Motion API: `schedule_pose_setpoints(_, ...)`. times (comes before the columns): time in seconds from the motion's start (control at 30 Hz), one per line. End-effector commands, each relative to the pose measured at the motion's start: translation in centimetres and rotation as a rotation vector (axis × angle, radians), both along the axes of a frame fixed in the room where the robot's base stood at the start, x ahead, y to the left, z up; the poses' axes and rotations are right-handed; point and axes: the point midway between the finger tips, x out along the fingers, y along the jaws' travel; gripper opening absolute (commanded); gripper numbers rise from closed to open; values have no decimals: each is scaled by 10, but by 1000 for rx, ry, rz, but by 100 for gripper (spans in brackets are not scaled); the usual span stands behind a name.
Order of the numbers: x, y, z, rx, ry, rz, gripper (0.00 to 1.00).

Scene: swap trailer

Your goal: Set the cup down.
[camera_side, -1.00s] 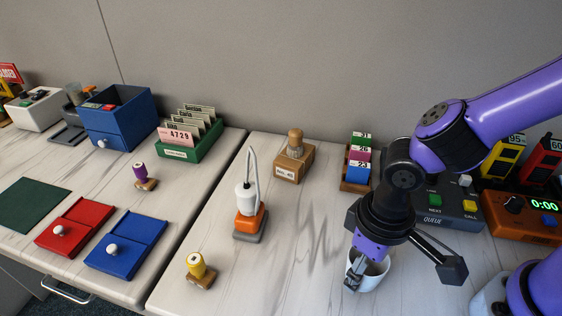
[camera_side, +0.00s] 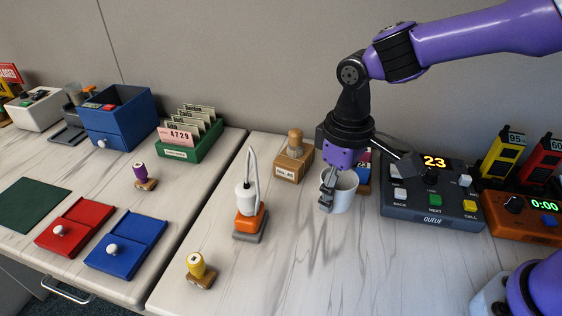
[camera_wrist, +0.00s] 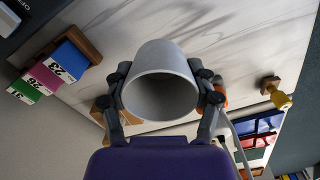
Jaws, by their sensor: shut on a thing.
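The white cup (camera_side: 343,194) is held by my gripper (camera_side: 327,191) in the side view, in front of the card holder at the back of the right table. In the wrist view the cup (camera_wrist: 162,82) sits between the two fingers of my gripper (camera_wrist: 165,95), its open mouth facing the camera and its inside empty. The fingers are shut on the cup's sides. The cup looks to be above the table, but its exact height is hard to tell.
A wooden stamp box (camera_side: 292,165) stands left of the cup, with an orange-based bottle (camera_side: 247,215) further left. The grey queue console (camera_side: 430,205) is on the right. The table (camera_side: 330,270) in front of the cup is clear.

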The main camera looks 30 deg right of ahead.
Motion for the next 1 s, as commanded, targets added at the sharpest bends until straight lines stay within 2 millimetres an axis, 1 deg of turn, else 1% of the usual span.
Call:
schedule_pose_setpoints(0.03,9,-10,-8,-1,4,-7,24)
schedule_pose_setpoints(0.1,19,-19,-17,-1,4,-5,24)
schedule_pose_setpoints(0.2,29,-28,-25,0,1,-3,24)
schedule_pose_setpoints(0.3,34,-32,-29,0,0,0,24)
schedule_pose_setpoints(0.37,34,-33,-35,-1,2,1,24)
schedule_pose_setpoints(0.5,34,-33,-58,-1,4,1,24)
schedule_pose_setpoints(0.6,34,-33,-67,0,1,1,24)
schedule_pose_setpoints(0.97,34,-32,-71,0,1,1,24)
schedule_pose_setpoints(1.0,34,-32,-72,0,1,1,77)
